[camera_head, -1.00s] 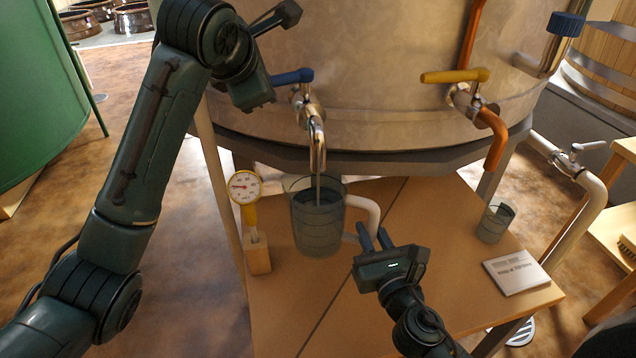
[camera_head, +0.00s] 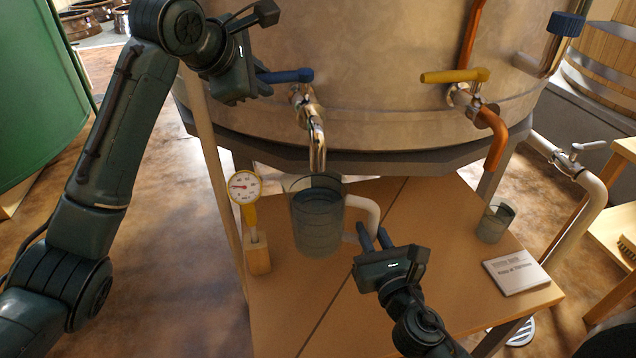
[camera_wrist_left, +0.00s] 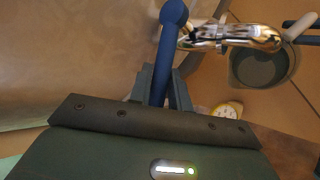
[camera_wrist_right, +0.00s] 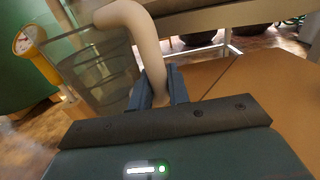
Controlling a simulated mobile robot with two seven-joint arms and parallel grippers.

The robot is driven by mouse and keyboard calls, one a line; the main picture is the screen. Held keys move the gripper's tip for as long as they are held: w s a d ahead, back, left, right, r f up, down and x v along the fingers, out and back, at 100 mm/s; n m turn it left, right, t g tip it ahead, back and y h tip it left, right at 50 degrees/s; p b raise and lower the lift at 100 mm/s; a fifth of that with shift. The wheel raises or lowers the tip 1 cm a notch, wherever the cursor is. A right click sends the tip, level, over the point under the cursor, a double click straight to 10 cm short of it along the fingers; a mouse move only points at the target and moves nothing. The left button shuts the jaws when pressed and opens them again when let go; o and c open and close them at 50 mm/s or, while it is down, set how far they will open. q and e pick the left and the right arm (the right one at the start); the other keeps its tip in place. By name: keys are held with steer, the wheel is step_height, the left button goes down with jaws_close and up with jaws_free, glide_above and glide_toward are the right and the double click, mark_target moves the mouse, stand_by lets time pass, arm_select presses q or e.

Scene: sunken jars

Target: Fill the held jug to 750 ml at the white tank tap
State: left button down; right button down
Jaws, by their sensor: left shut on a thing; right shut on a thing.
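The clear jug (camera_head: 318,235) stands upright under the chrome tap (camera_head: 317,138) on the pale metal tank (camera_head: 390,60). It holds water; the surface is below the rim, and I cannot read its markings. My right gripper (camera_head: 373,236) is shut on the jug's white handle (camera_wrist_right: 135,25). My left gripper (camera_head: 262,82) is shut on the tap's blue lever (camera_head: 290,75), which also shows between its fingers in the left wrist view (camera_wrist_left: 167,55). No stream is visible below the spout now.
A dial gauge (camera_head: 245,187) on a wooden block stands left of the jug. A yellow-handled orange tap (camera_head: 460,76), a small cup (camera_head: 495,222) and a printed card (camera_head: 516,272) are to the right. The wooden table (camera_head: 420,215) is clear between.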

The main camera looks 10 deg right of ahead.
steer(key=shift+r, duration=0.2)
arm_select(q)
steer(key=c, duration=1.2)
jaws_free()
steer(key=shift+c, duration=0.2)
steer(key=v, duration=1.2)
